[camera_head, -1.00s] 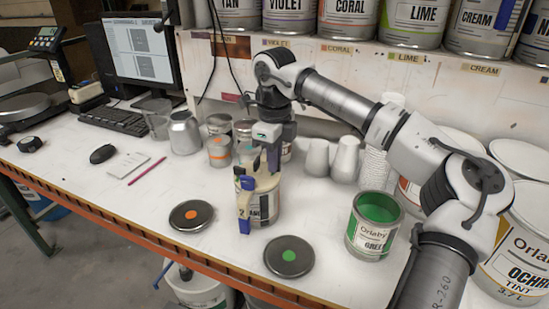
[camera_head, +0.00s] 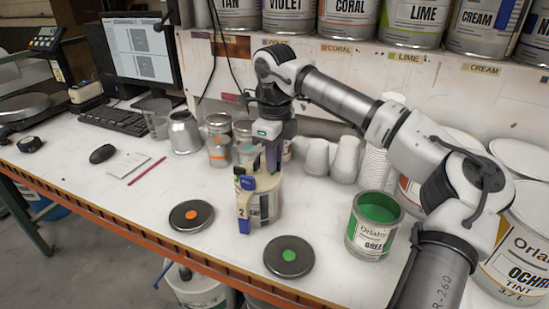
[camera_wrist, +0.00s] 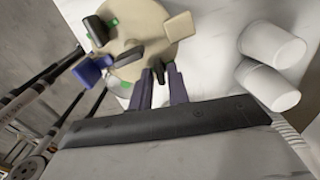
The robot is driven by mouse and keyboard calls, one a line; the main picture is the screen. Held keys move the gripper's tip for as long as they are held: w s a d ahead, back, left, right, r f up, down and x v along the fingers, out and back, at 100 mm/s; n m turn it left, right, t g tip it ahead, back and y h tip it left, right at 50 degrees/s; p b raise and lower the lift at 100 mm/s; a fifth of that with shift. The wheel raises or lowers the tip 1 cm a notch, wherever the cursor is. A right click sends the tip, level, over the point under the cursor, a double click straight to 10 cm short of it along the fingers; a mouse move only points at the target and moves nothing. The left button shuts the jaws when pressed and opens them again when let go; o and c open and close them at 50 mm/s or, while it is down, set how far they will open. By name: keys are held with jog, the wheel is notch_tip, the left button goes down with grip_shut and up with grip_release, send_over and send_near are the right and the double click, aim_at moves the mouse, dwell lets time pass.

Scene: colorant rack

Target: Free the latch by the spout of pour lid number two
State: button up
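A can (camera_head: 266,207) with a beige pour lid (camera_head: 262,182) stands on the bench below my gripper. A yellow and blue part marked "2" (camera_head: 242,206) hangs down its left side. In the wrist view the round lid (camera_wrist: 150,30) carries dark latches, one at its left edge (camera_wrist: 98,30), and a blue part (camera_wrist: 90,70). My gripper (camera_head: 272,168) points down at the lid's far right edge. In the wrist view its two fingers (camera_wrist: 159,72) stand apart, with a small dark latch (camera_wrist: 159,70) between or just beyond their tips. Contact cannot be told.
An open green paint can (camera_head: 374,225) stands to the right. Two dark discs lie in front, one with an orange dot (camera_head: 191,215), one with a green dot (camera_head: 289,256). White cups (camera_head: 346,160) stand behind the lid.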

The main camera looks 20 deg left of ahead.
notch_tip(320, 180, up, 13)
jog(key=b, duration=0.1)
jog(key=shift+r+b, duration=0.2)
jog(key=shift+b, duration=0.15)
dwell(0.3)
